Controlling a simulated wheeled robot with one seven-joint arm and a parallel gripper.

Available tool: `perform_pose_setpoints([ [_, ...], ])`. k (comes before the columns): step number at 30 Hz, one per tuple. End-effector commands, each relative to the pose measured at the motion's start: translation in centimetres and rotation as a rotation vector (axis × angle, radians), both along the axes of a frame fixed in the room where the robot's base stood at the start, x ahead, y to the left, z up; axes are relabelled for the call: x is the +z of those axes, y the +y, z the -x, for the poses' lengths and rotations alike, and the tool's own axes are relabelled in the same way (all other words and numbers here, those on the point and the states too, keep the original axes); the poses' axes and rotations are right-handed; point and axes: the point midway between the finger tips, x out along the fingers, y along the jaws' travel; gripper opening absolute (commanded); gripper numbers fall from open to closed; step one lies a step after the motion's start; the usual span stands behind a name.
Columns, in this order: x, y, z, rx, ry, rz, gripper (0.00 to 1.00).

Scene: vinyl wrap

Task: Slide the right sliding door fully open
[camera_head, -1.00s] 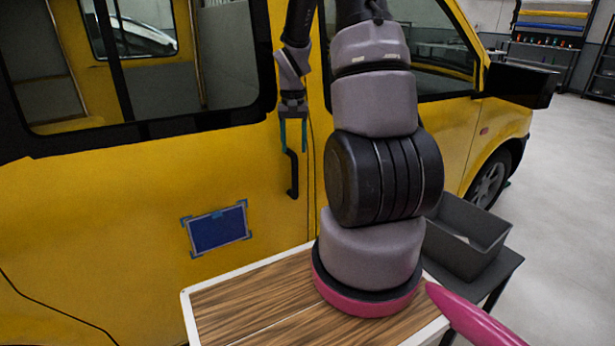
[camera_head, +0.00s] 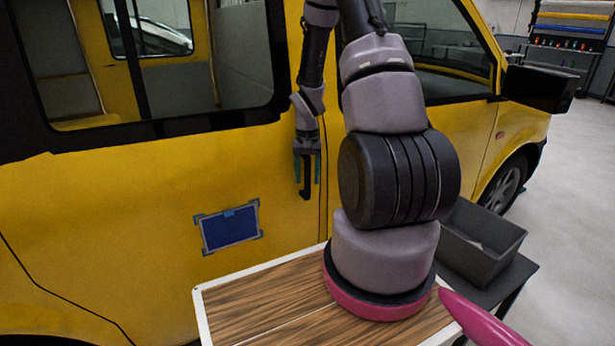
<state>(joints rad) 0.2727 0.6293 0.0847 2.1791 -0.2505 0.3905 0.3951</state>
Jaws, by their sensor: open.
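The yellow sliding door (camera_head: 130,215) fills the left and middle of the head view. A vertical seam at its right edge separates it from the front door. Its black vertical handle (camera_head: 306,189) is near that seam. My gripper (camera_head: 306,190) points down at the handle, with its two teal fingers apart, one on each side of it in the picture. The fingers and wrist hide the handle's upper part. I cannot tell whether the fingers touch it.
A blue taped patch (camera_head: 230,228) is on the door panel. A wood-topped surface (camera_head: 270,304) with a white rim lies in front of the door. A grey bin (camera_head: 480,240) stands on a dark table at right. Open floor (camera_head: 565,230) lies beyond the van's front.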

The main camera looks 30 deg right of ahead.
Motion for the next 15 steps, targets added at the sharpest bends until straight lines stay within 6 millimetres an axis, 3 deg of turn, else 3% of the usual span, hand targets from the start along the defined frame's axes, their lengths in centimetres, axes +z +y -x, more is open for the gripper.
perform_pose_setpoints([
  [2,0.02,-0.01,-0.01,0.000,0.000,0.000,0.53],
  [6,0.03,-0.04,0.01,-0.001,0.000,0.000,0.00],
  [15,0.04,-0.24,0.09,-0.006,0.001,0.002,0.00],
])
